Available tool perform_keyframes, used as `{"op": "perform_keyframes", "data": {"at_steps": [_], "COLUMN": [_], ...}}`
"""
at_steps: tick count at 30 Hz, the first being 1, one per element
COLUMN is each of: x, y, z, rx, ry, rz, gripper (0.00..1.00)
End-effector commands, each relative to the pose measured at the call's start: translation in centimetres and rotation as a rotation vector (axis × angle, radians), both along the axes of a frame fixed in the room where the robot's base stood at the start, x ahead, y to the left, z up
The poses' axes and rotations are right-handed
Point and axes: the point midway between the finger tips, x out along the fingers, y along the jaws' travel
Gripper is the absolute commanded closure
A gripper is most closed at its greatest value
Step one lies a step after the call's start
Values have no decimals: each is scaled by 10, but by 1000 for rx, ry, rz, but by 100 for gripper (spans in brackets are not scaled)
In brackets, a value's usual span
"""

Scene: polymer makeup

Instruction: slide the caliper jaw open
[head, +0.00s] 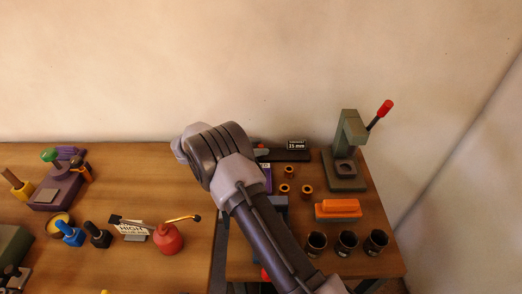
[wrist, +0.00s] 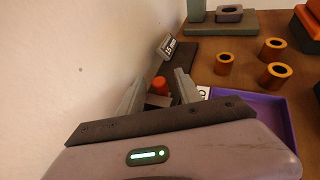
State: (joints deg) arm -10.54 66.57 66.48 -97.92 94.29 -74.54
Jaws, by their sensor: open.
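The caliper is a dark bar lying along the back of the right-hand table, seen in the head view (head: 292,156) and running away from me in the wrist view (wrist: 158,64). An orange-red knob (wrist: 160,85) on a small block shows at the near end of the bar. My gripper (wrist: 160,77) is open, with its two grey fingers on either side of the knob. I cannot tell whether they touch it. In the head view my arm hides most of the gripper and the left end of the caliper.
A green press (head: 346,155) with a red handle is at right. Several orange rings (wrist: 272,48) and a purple tray (wrist: 255,110) lie beside the fingers. The wall (wrist: 70,60) is close at left.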

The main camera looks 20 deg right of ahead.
Motion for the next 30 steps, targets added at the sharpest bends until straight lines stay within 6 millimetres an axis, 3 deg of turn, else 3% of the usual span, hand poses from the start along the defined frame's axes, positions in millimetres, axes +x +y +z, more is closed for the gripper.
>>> {"op": "perform_keyframes", "data": {"at_steps": [6, 13, 20, 30], "x": [1, 1, 1, 1], "y": [-14, -15, -14, -14], "z": [-6, -5, -5, -5], "rx": [0, 0, 0, 0], "ry": [-1, -1, -1, -1], "rz": [1, 1, 1, 1], "gripper": [59, 59, 100, 100]}}
